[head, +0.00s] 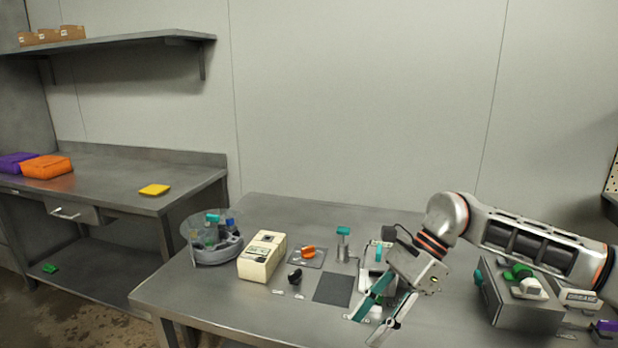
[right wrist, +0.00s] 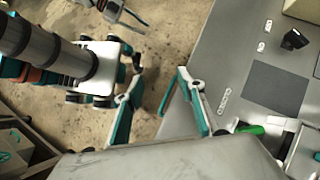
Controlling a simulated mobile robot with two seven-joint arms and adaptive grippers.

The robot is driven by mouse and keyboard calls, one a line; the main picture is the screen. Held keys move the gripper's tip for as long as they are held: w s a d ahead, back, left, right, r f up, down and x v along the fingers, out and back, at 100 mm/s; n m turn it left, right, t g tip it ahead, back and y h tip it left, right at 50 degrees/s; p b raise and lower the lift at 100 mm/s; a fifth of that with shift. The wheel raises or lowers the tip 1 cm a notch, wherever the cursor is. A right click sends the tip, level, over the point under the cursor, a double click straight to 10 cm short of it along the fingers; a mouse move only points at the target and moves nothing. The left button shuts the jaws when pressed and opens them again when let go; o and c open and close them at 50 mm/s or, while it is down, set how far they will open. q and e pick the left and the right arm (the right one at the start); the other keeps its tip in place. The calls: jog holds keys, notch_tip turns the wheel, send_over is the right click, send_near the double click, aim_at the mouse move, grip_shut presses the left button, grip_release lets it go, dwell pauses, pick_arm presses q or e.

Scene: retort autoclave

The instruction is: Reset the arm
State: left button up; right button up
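My right arm (head: 530,240) reaches in from the right in the head view, over the right part of the steel table. Its gripper (head: 366,330) points down and left near the table's front edge, with the fingers apart and nothing between them. In the right wrist view the same gripper (right wrist: 160,82) shows two spread teal-and-grey fingers with floor and the table edge beyond. My left arm is not in the head view. A small teal-and-grey part at the top of the right wrist view may be my left gripper; its state is unclear.
On the table (head: 210,290) are a round clear-walled carousel (head: 215,250), a cream box (head: 262,257), a small tray with an orange part (head: 308,252), a dark square mat (head: 333,289) and a grey box (head: 520,305). A side bench (head: 110,180) stands left. The table's left front is clear.

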jog(key=s+a+r+m+y, duration=0.1)
jog(key=s+a+m+y, duration=0.4)
jog(key=a, duration=0.4)
jog(key=s+a+r+m+y, duration=0.1)
jog(key=s+a+m+y, duration=0.4)
jog(key=a, duration=0.4)
jog(key=w+d+f+m+t+h+p, duration=0.15)
jog(key=d+f+m+t, duration=0.35)
jog(key=m, duration=0.5)
jog(key=w+d+f+m+t+h, duration=0.2)
jog(key=d+f+m+t+h, duration=0.1)
jog(key=m+t, duration=0.6)
jog(key=w+d+f+m+t+h, duration=0.2)
jog(key=d+f+m+t, duration=0.25)
jog(key=m, duration=0.65)
jog(key=s+d+f+m+g+h, duration=0.2)
jog(key=s+d+f+m+h, duration=0.2)
jog(key=f, duration=0.6)
jog(key=s+d+f+m+g+h, duration=0.3)
jog(key=s+d+f+m, duration=0.6)
jog(key=s, duration=0.4)
jog(key=shift+d+f+h+p, duration=0.45)
jog(key=shift+d+f+h, duration=0.1)
jog(key=shift+f, duration=0.35)
jog(key=shift+a, duration=0.1)
